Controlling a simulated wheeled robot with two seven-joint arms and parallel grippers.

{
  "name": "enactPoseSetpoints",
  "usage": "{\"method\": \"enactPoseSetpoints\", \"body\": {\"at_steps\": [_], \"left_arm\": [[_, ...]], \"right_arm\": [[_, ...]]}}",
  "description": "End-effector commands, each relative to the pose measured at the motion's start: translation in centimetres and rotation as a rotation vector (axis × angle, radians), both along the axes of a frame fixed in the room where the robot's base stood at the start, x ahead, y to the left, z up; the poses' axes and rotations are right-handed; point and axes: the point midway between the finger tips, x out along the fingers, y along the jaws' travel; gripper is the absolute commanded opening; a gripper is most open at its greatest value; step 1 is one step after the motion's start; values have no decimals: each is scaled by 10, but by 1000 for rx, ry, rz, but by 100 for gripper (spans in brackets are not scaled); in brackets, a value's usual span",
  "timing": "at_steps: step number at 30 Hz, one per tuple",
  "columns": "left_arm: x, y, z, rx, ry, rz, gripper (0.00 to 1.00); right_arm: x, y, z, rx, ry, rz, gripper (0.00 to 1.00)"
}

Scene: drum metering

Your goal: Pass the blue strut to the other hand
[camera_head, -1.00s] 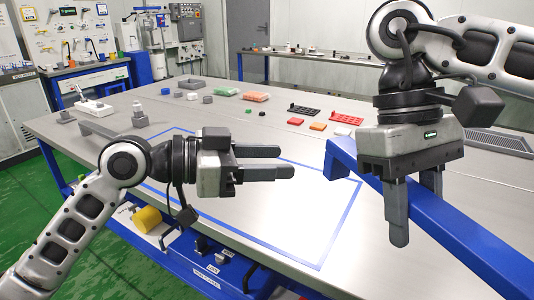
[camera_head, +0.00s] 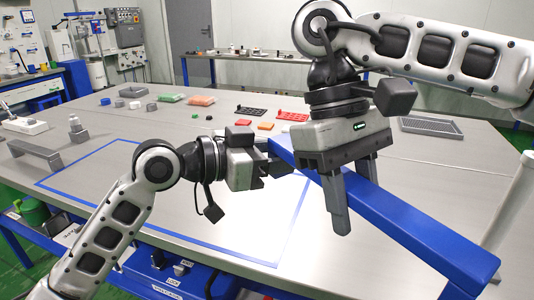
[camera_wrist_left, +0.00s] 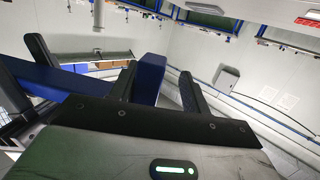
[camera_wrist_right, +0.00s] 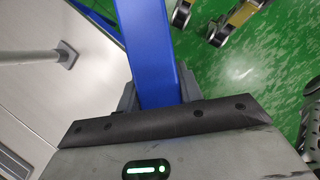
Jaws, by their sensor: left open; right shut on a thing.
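The blue strut (camera_head: 420,230) is a long bar held above the table, running from upper left to lower right in the head view. My right gripper (camera_head: 351,196) points down and is shut on it nearer its left end. The strut also runs between the fingers in the right wrist view (camera_wrist_right: 150,45). My left gripper (camera_head: 267,168) is open at the strut's left end. In the left wrist view, the strut's end (camera_wrist_left: 149,78) shows between the left fingers, with gaps that are hard to judge. The left fingertips are partly hidden in the head view.
The grey table (camera_head: 130,205) has a blue taped outline and is clear beneath the grippers. A grey bracket (camera_head: 35,152) stands at the left, a mesh tray (camera_head: 430,125) at the right.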

Motion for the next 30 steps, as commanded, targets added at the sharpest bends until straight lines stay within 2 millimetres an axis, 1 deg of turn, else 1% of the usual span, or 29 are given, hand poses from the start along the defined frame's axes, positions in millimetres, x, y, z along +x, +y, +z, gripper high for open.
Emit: {"method": "enactPoseSetpoints", "body": {"at_steps": [7,8,9,11,12,13,21,22,23,24,30], "left_arm": [[0,-1,0,0,-1,0,47],[0,-1,0,0,-1,0,44],[0,-1,0,0,-1,0,33],[1,0,0,1,-1,2,16],[1,0,0,1,-1,4,5],[2,1,0,1,-2,5,0],[5,4,0,2,0,16,0],[5,4,1,-3,-1,15,0],[5,4,1,-3,-1,15,0],[4,4,1,-3,-1,14,0],[2,1,2,-4,-1,5,0]], "right_arm": [[0,0,1,1,-1,1,0],[0,0,1,1,-1,1,0],[0,0,1,1,-1,1,0],[0,0,1,1,0,2,0],[-1,0,1,0,1,3,0],[-1,0,1,-1,2,3,0],[-2,-1,1,-3,6,8,0],[-2,-1,1,-3,6,8,42],[-2,-1,1,-4,7,7,51],[-2,-1,1,-4,6,7,62],[0,-1,1,-3,3,3,62]]}}
